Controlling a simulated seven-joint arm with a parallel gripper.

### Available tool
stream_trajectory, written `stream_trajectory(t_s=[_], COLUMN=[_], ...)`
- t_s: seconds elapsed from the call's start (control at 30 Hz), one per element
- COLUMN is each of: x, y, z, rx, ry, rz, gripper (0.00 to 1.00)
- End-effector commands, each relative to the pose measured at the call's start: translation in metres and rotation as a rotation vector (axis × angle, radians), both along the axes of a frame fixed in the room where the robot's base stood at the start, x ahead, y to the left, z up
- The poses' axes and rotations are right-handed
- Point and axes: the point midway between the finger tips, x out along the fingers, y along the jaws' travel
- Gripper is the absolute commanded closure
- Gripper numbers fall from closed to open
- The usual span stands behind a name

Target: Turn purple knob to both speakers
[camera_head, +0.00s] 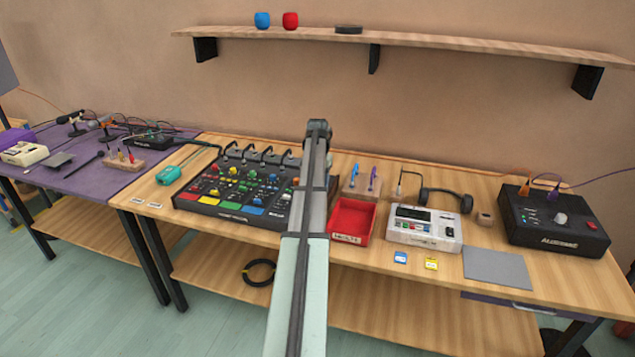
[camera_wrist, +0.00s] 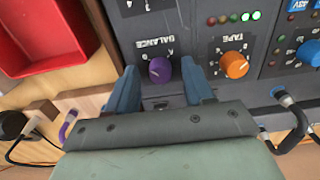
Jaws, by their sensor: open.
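The purple knob (camera_wrist: 160,70) is on the dark mixer panel (camera_wrist: 210,15), beside the printed word BALANCE. A small pale mark shows on it, but its exact pointing and the tiny marks around it are too small to read. My gripper (camera_wrist: 158,80) is open, with one blue finger to the left of the knob and one to the right. I see a gap on each side, and cannot tell how deep the fingertips reach. In the head view the mixer (camera_head: 204,203) stands on the wooden bench, and my arm hides its right end, the knob and the gripper.
An orange knob (camera_wrist: 234,65) marked TAPE sits just right of the right finger. Black cables (camera_wrist: 296,122) plug in along the panel's edge. A red tray (camera_head: 350,218) and a wooden block with purple and blue plugs (camera_head: 361,188) stand close beside the mixer.

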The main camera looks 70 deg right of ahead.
Motion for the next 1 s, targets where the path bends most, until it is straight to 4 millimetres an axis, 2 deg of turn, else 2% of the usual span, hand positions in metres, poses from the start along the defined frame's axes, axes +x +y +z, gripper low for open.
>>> stream_trajectory(t_s=[0.17, 0.7, 1.0], x=[0.0, -0.0001, -0.0002], y=[-0.0001, -0.0001, -0.0002], z=[0.0002, 0.0004, 0.0004], rx=[0.0, 0.0, 0.0], ry=[0.0, 0.0, 0.001], rz=[0.0, 0.0, 0.03], gripper=[0.5, 1.0, 1.0])
